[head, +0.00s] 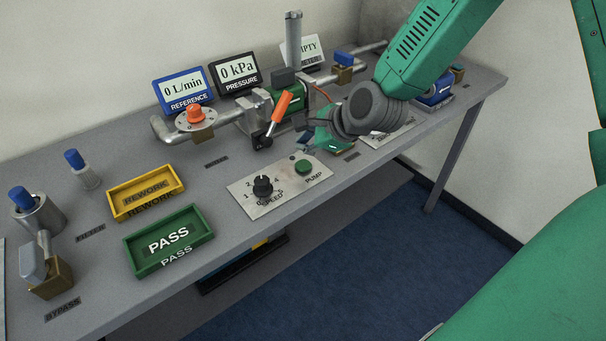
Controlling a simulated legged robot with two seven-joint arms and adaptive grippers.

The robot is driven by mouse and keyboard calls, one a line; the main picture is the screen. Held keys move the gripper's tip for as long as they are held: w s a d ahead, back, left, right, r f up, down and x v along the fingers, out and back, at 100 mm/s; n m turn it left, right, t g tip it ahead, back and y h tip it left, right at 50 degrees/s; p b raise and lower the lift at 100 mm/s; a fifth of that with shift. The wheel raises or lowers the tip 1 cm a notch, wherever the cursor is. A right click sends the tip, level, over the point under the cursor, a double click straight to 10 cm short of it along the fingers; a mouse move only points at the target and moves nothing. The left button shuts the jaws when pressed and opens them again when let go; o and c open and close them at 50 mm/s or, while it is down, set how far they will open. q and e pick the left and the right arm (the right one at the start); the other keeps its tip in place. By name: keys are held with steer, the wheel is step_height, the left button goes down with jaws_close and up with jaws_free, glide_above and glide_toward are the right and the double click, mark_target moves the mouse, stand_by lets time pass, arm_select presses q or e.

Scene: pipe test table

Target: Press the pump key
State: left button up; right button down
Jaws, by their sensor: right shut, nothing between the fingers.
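The pump key (304,167) is a round green button on a pale metal panel (290,190), above the label PUMP. A black speed knob (263,187) sits on the same panel to its left. My right gripper (306,147) reaches in from the upper right, with its fingertips just behind the pump key and apart from it in the picture. It is shut and holds nothing. Part of it is hidden by its own wrist. My left gripper is not in view.
An orange-handled lever (281,108) and pipework stand behind the panel. The displays read 0 L/min (184,88) and 0 kPa (236,73). A yellow REWORK tray (146,192) and a green PASS tray (168,240) lie to the left. The table's front edge is clear.

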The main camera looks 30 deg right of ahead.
mark_target(304, 164)
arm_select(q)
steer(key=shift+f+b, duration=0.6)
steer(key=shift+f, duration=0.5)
arm_select(e)
steer(key=shift+f, duration=1.55)
steer(key=shift+f, duration=0.1)
steer(key=shift+f, duration=0.25)
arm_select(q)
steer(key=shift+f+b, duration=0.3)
arm_select(e)
steer(key=shift+f, duration=0.4)
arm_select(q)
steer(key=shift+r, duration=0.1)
arm_select(e)
steer(key=shift+r, duration=0.1)
arm_select(q)
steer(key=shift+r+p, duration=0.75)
steer(key=shift+p, duration=0.1)
arm_select(e)
steer(key=shift+r, duration=0.75)
step_height(304, 164, up, 5)
steer(key=p, duration=0.4)
steer(key=shift+r+p, duration=0.1)
steer(key=shift+p, duration=0.25)
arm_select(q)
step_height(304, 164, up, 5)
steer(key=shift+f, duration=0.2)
